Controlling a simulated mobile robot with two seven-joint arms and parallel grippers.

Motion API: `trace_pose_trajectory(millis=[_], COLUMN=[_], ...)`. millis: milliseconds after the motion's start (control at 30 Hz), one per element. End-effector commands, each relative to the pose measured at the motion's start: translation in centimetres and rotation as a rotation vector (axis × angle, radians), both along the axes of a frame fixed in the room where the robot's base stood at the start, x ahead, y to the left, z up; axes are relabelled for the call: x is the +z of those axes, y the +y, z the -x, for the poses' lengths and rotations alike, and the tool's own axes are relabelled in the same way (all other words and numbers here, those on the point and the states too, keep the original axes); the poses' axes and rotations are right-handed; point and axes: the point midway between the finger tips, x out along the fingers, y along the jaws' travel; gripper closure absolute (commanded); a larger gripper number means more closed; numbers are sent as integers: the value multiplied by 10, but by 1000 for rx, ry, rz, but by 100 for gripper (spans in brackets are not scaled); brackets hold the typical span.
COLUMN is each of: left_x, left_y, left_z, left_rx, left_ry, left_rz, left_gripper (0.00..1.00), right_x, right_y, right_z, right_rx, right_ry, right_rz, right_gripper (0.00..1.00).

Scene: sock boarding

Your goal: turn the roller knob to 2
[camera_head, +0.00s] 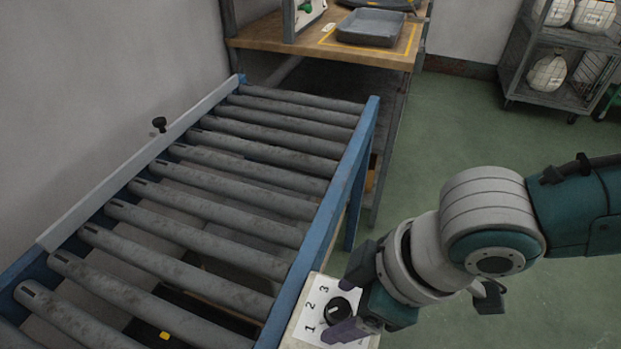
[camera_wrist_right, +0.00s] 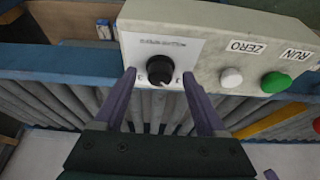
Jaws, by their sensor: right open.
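The black round roller knob (camera_head: 337,311) sits on a white plate marked 1, 2 and 3, on a box at the near end of the conveyor's blue side rail. In the right wrist view the knob (camera_wrist_right: 160,70) lies between the fingertips, with a visible gap on both sides. My right gripper (camera_head: 352,302) is open around the knob, its purple fingers on either side of it. I cannot tell which number the knob's pale mark points to. My left gripper is not in view.
In the wrist view a white button (camera_wrist_right: 231,77) labelled ZERO and a green button (camera_wrist_right: 275,82) labelled RUN sit right of the knob. The roller conveyor (camera_head: 210,180) fills the left. A wooden bench (camera_head: 262,32) holds a grey tray (camera_head: 371,27).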

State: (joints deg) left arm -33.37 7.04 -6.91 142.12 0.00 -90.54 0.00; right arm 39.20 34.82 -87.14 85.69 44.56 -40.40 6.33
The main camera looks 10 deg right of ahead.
Motion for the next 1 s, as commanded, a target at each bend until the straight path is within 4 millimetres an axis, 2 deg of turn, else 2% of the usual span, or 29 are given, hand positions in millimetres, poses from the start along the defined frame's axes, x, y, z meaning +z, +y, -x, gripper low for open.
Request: trace_pose_trajectory(millis=[67,700,1000], left_x=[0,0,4], left_y=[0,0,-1], left_z=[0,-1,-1], left_rx=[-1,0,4], left_ry=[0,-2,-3], left_rz=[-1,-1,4], left_gripper=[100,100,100], right_x=[0,0,1], right_y=[0,0,0], right_z=[0,0,1], right_rx=[0,-1,-15], right_ry=[0,0,2], right_rz=[0,0,0], right_gripper=[29,100,100])
